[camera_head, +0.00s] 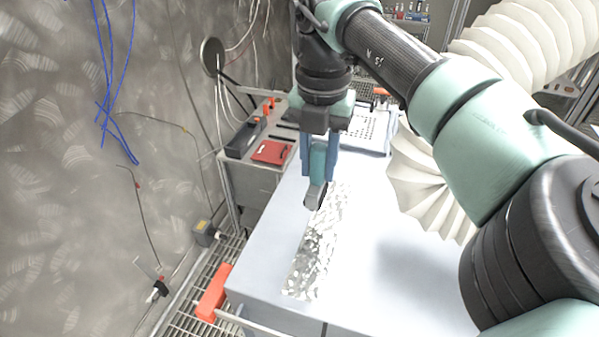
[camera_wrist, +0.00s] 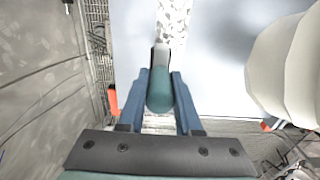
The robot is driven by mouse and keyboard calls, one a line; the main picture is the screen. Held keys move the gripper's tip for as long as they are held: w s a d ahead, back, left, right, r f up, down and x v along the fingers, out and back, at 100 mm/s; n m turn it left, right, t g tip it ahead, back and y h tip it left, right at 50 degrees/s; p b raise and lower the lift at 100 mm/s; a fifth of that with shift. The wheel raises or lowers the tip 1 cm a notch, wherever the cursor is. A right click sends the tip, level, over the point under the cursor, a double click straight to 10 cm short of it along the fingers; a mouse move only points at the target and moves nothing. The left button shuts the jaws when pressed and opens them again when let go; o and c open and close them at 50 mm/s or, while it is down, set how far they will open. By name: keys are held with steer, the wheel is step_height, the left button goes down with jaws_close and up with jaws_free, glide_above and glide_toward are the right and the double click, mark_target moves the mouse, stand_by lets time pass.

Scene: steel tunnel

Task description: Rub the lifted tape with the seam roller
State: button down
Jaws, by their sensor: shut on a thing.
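My gripper (camera_head: 319,168) has blue fingers and points down over the light table. It is shut on the teal handle of the seam roller (camera_head: 317,158), with the roller's grey head at the lower end. In the wrist view the seam roller (camera_wrist: 160,92) lies between the two blue fingers (camera_wrist: 160,95), its head pointing up the picture. A crinkled silver tape strip (camera_head: 318,250) runs along the table, and its far part is near the roller head. The tape (camera_wrist: 173,18) also shows beyond the head in the wrist view. I cannot tell whether the roller touches it.
The light table (camera_head: 390,285) is clear right of the tape. A pale ribbed duct (camera_head: 425,185) stands at its right. A cart with a red item (camera_head: 271,152) is at the back left. An orange block (camera_head: 213,292) sits by the table's left edge, near the grey wall.

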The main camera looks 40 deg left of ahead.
step_height(320, 180, up, 2)
steer(key=shift+w+a, duration=0.1)
steer(key=shift+w, duration=0.05)
steer(key=shift+r, duration=0.1)
stand_by(0.5)
